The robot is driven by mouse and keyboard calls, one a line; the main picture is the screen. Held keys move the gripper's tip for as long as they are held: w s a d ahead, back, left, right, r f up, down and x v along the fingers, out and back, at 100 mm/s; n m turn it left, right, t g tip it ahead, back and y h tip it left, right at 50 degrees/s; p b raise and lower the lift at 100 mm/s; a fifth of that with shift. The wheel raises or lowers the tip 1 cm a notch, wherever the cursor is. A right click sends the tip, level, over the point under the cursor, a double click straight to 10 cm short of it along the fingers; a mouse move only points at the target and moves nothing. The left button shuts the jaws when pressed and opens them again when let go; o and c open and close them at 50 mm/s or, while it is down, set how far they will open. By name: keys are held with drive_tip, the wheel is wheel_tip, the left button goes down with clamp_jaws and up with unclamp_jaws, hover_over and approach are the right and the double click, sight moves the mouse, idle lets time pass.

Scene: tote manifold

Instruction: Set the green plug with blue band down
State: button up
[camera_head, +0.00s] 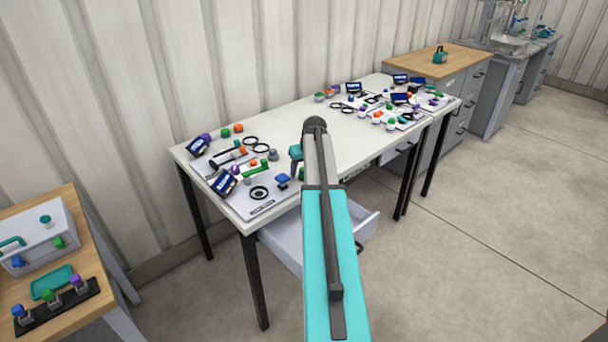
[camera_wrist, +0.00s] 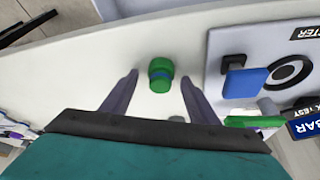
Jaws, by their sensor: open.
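The green plug with blue band (camera_wrist: 160,82) is on the white table top (camera_wrist: 85,75), near the table's edge in the wrist view. My gripper (camera_wrist: 159,76) is open, with one dark finger on each side of the plug. A gap shows between each finger and the plug. I cannot tell for sure whether the plug stands fully upright. In the head view a small green part of the plug (camera_head: 302,174) shows beside my arm, below my teal gripper (camera_head: 296,163); my arm hides the area to its right.
A grey panel with a blue square block (camera_wrist: 244,82), a black ring (camera_wrist: 290,72) and a green handle-like piece (camera_wrist: 252,122) lies to the right in the wrist view. An open drawer (camera_head: 345,225) juts out below the table. Bare table top lies left of the plug.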

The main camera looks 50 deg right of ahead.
drive_tip(key=c, duration=1.2)
drive_tip(key=shift+r, duration=0.1)
drive_tip(key=shift+r+b, duration=0.5)
drive_tip(key=shift+r, duration=0.9)
drive_tip(key=shift+s+a+r, duration=0.1)
drive_tip(key=shift+r, duration=0.15)
drive_tip(key=s+a+b, duration=0.1)
drive_tip(key=s+a, duration=0.1)
drive_tip(key=s, duration=0.3)
drive_tip(key=s+a+r, duration=0.1)
drive_tip(key=s+a, duration=0.1)
drive_tip(key=s, duration=0.2)
drive_tip(key=s+a+b, duration=0.1)
drive_tip(key=s+a, duration=0.1)
drive_tip(key=s, duration=0.3)
drive_tip(key=shift+s+r+b, duration=0.25)
drive_tip(key=shift+s+b, duration=0.05)
